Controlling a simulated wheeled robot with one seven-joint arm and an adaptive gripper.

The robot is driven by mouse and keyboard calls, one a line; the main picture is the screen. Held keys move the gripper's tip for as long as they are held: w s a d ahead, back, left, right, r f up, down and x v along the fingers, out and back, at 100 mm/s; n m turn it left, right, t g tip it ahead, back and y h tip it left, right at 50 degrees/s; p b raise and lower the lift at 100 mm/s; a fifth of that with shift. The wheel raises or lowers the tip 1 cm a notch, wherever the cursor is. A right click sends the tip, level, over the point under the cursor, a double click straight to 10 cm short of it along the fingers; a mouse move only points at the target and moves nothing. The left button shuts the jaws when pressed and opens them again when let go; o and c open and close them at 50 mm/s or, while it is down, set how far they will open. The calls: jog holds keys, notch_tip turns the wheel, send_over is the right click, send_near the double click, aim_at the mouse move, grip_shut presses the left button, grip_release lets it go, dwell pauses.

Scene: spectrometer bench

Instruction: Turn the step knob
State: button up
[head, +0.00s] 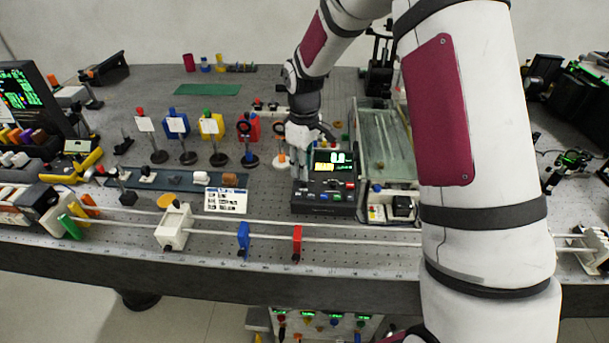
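A black control box (322,198) with a green-lit display (338,158) and small coloured buttons on its sloped front stands on the bench near the middle. A step knob cannot be made out on it at this size. My gripper (304,146) points down just behind the box's upper left edge, seen from the head. Its fingers are small and partly mixed with the box's outline. I cannot tell whether they are open or shut, or touch anything.
A glass-topped tray (385,145) stands right of the box. Several post-mounted coloured holders stand farther left. A rail (340,240) with blue (243,240) and red (297,243) carriers runs along the front. My arm hides the right side.

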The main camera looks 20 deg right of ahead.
aim_at(304, 182)
jog(key=shift+f, duration=1.95)
jog(key=shift+c, duration=0.5)
grip_shut()
jog(key=m, duration=0.4)
jog(key=shift+m+b, duration=0.3)
jog(key=shift+b, duration=0.05)
jog(key=m, duration=0.4)
jog(key=shift+b, duration=0.3)
